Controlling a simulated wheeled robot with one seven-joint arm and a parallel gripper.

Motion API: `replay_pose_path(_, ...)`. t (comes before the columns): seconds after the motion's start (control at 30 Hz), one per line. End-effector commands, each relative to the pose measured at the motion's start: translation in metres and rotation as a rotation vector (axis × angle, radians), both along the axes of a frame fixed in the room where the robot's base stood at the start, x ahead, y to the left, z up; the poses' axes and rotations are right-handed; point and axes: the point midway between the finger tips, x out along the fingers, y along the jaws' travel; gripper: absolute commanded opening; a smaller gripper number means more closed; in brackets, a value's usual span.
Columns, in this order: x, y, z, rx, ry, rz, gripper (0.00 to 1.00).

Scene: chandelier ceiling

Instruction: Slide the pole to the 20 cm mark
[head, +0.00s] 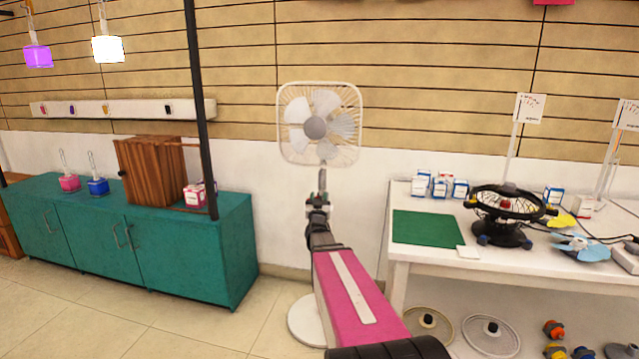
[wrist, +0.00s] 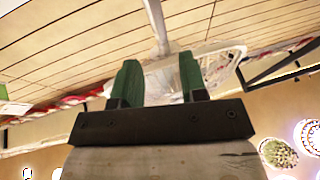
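A white standing fan (head: 318,123) with a square grille stands against the wall in the head view. A short piece of its pole (head: 322,178) shows below the grille, and its round white base (head: 306,322) shows on the floor. My arm hides most of the pole. My gripper (head: 319,196) is in front of the pole, below the fan head. In the wrist view my gripper (wrist: 160,66) has its two green fingers apart. A pale pole (wrist: 157,28) lines up with the gap; I cannot tell whether it lies between the fingers. No 20 cm mark is readable.
A teal cabinet (head: 175,255) stands to the left with a wooden box (head: 150,172) on top. A white table (head: 440,268) stands to the right with a green mat (head: 428,228) and a black fan (head: 500,215). A dark vertical post (head: 203,110) stands at the left.

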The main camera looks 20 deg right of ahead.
Motion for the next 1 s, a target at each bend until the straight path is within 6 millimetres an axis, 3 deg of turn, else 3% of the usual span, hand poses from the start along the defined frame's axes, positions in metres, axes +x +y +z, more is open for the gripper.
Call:
replay_pose_path(0.5, 0.073, -0.03, 0.031, 0.0, 0.001, 0.001, 0.39)
replay_pose_path(0.93, 0.083, -0.034, 0.037, 0.001, 0.003, 0.001, 0.39)
replay_pose_path(1.0, 0.083, -0.034, 0.037, 0.001, 0.003, 0.001, 0.17)
